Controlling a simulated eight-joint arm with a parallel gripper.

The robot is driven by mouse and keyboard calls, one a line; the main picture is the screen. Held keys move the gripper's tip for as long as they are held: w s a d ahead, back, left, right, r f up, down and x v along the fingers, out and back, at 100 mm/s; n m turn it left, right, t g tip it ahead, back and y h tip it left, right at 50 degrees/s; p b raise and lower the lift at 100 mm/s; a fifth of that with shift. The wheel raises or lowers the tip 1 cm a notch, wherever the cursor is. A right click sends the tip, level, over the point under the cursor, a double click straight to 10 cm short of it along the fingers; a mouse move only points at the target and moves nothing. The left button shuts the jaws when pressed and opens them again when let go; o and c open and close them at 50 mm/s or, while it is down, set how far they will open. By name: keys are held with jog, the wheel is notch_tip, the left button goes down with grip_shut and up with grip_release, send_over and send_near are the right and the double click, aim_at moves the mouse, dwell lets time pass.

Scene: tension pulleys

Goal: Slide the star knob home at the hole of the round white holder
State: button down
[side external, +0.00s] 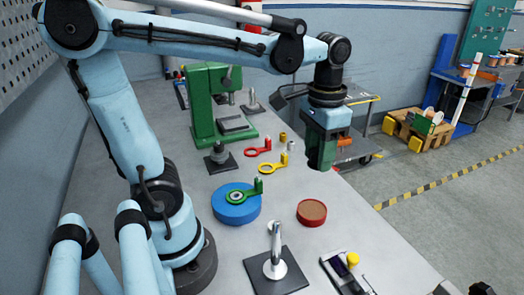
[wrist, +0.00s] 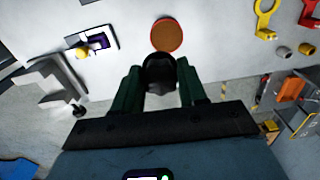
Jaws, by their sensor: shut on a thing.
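My gripper (wrist: 160,88) is shut on the black star knob (wrist: 160,72), which sits between its two green fingers in the wrist view. In the side view my gripper (side external: 321,160) hangs above the right edge of the bench, with the knob barely distinguishable at its tip. A small round white piece (side external: 272,225) beside the silver post may be the round white holder; its hole cannot be made out. It lies below and left of my gripper, well apart from the knob. I cannot pick it out in the wrist view.
A red-brown round tub (side external: 312,212) stands below my gripper. The silver post (side external: 276,245) rises from a dark square plate (side external: 290,280). A blue disc (side external: 236,208) carries a green ringed arm. Red (side external: 258,149) and yellow (side external: 273,167) ringed arms and a green press (side external: 208,105) are farther back.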

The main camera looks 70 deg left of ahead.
jog(key=shift+m, duration=0.5)
jog(key=shift+s+a+f, duration=0.1)
jog(key=shift+s+f, duration=1.35)
jog(key=shift+f, duration=0.7)
jog(key=shift+s+a+f, duration=0.15)
jog(key=shift+s+f, duration=1.3)
jog(key=shift+f, duration=0.7)
jog(key=shift+s+a+f, duration=0.1)
jog(key=shift+s+f, duration=1.35)
jog(key=shift+f, duration=0.7)
jog(key=shift+f, duration=0.25)
jog(key=shift+f, duration=0.75)
jog(key=c, duration=0.5)
grip_release()
jog(key=shift+c, duration=0.2)
jog(key=shift+r, duration=0.15)
